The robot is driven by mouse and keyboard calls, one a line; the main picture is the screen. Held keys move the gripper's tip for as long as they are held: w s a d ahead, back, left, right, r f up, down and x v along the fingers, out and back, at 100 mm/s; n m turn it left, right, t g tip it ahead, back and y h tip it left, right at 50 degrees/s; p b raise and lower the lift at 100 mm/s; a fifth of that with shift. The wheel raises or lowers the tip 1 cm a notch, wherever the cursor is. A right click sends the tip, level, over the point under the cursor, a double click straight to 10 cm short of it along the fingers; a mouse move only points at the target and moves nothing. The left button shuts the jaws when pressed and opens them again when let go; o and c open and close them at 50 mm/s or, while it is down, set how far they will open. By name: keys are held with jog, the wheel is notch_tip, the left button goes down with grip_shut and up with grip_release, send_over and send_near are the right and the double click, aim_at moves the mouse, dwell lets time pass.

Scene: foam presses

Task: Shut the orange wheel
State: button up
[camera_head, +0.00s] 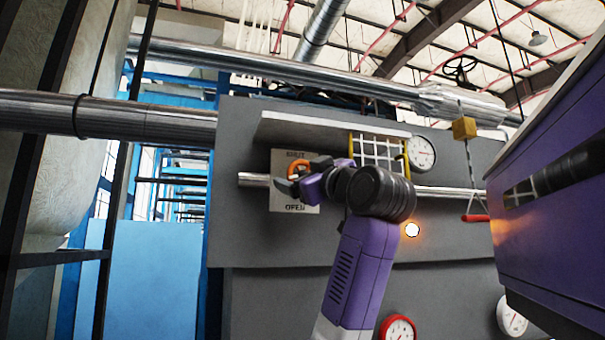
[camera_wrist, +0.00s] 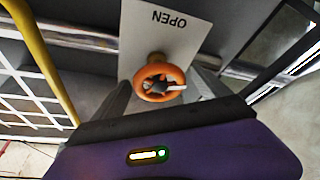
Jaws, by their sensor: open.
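The orange wheel (camera_head: 299,169) is a small ring-shaped handle in front of a pale plate (camera_head: 309,207) marked OPEN at its bottom edge, with a word at its top that is partly hard to read. In the wrist view the wheel (camera_wrist: 160,82) sits on a yellowish stem, upside down to the plate's lettering. My gripper (camera_wrist: 162,98) is open, with one grey finger on each side of the wheel. I cannot tell whether the fingers touch it. In the head view my gripper (camera_head: 287,182) covers the lower part of the wheel.
A shelf-like ledge (camera_head: 330,126) juts out above the plate. A yellow-framed white grid (camera_head: 378,152) and a round gauge (camera_head: 421,153) are to the right. A horizontal metal pipe (camera_head: 254,180) runs behind the plate. A red-handled pull (camera_head: 475,217) hangs farther right.

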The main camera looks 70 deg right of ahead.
jog(key=c, duration=1.4)
jog(key=shift+m, duration=0.3)
jog(key=m+g+h, duration=0.1)
jog(key=m, duration=0.2)
jog(key=m+g+h+b, duration=0.1)
jog(key=m+h, duration=0.1)
jog(key=m, duration=0.1)
jog(key=shift+a, duration=0.1)
jog(key=m+g+h, duration=0.1)
jog(key=m+g, duration=0.1)
jog(key=m, duration=0.2)
jog(key=m+g+h, duration=0.1)
jog(key=m+g, duration=0.1)
jog(key=m, duration=0.2)
jog(key=shift+r+m, duration=0.1)
jog(key=shift+m, duration=0.2)
jog(key=m+g, duration=0.1)
jog(key=m, duration=0.2)
jog(key=m+g+p, duration=0.1)
jog(key=m+g, duration=0.1)
jog(key=m, duration=0.2)
jog(key=shift+h, duration=0.3)
jog(key=m+g, duration=0.1)
jog(key=m, duration=0.2)
jog(key=m+g+y, duration=0.1)
jog(key=m, duration=0.2)
jog(key=shift+s+g, duration=0.1)
jog(key=shift+g, duration=0.2)
jog(key=shift+f+m, duration=0.2)
jog(key=shift+m, duration=0.1)
